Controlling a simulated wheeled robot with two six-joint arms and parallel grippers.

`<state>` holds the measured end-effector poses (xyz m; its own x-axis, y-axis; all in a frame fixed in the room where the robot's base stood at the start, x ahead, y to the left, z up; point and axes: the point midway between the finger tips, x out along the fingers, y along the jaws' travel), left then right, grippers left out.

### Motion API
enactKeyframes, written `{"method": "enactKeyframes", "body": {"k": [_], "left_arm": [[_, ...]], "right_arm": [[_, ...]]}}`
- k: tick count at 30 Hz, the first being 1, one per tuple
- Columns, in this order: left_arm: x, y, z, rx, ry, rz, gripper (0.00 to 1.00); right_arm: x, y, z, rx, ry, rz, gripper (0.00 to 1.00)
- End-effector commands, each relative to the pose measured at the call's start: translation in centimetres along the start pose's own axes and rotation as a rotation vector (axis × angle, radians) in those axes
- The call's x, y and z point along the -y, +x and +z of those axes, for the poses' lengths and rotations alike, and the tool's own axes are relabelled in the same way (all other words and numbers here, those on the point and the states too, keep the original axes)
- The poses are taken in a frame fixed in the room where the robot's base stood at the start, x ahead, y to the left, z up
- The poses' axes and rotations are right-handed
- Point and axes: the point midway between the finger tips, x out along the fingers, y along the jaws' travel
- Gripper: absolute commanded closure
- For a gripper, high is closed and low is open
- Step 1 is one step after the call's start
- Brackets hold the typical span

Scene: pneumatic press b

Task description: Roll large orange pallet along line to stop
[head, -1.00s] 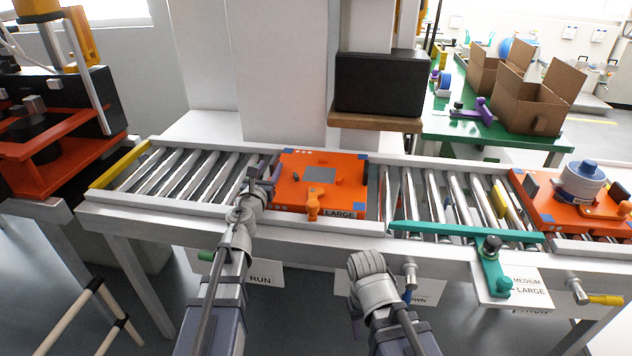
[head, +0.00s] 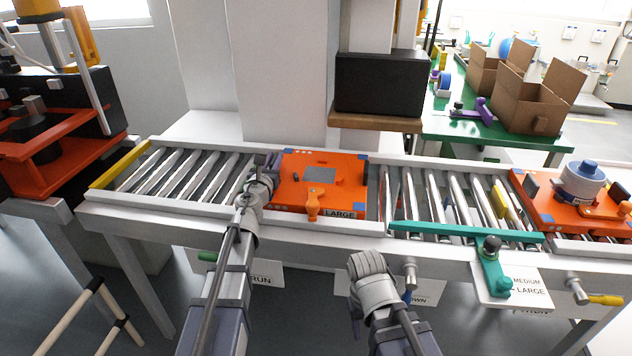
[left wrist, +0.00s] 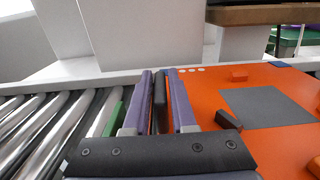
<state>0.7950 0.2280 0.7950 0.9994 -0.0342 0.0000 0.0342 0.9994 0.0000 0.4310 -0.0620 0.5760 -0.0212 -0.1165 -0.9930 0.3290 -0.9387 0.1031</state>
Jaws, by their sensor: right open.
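The large orange pallet (head: 333,189), marked LARGE, lies flat on the roller line left of the middle. It has blue corners, a grey square and an orange knob (head: 313,203) at its front. My left gripper (head: 268,165) is at the pallet's left edge. In the left wrist view its purple-padded fingers (left wrist: 158,105) stand either side of a dark upright plate (left wrist: 159,88), with narrow gaps showing. My right gripper (head: 365,265) is in front of the line, apart from the pallet; its fingertips are mostly hidden. A yellow bar (head: 120,166) crosses the line's left end.
Bare rollers (head: 185,174) lie left of the pallet. A teal bar (head: 465,231) with a lever lies along the front rail on the right. A second orange pallet (head: 545,208) carries a grey-and-blue part. An orange-framed press (head: 60,150) stands at the left.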

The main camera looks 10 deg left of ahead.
Motion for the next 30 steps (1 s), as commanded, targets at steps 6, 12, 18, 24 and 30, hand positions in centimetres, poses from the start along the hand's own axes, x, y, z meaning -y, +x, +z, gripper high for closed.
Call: {"method": "enactKeyframes", "body": {"k": [6, 12, 18, 24, 30], "left_arm": [[0.0, 0.0, 0.0, 0.000, 0.000, 0.000, 1.00], [0.0, 0.0, 0.0, 0.000, 0.000, 0.000, 1.00], [0.2, 0.0, 0.1, 0.001, -0.008, -0.001, 1.00], [1.4, 0.0, 0.0, 0.000, -0.004, -0.002, 1.00], [2.7, 0.0, 0.0, 0.000, -0.002, -0.002, 1.00]], "right_arm": [[0.0, 0.0, 0.0, 0.000, 0.000, 0.000, 0.50], [0.0, 0.0, 0.0, 0.000, 0.000, 0.000, 0.50], [0.0, 0.0, 0.0, 0.000, 0.000, 0.000, 0.50], [0.0, 0.0, 0.0, 0.000, 0.000, 0.000, 0.50], [0.0, 0.0, 0.0, 0.000, 0.000, 0.000, 0.50]]}}
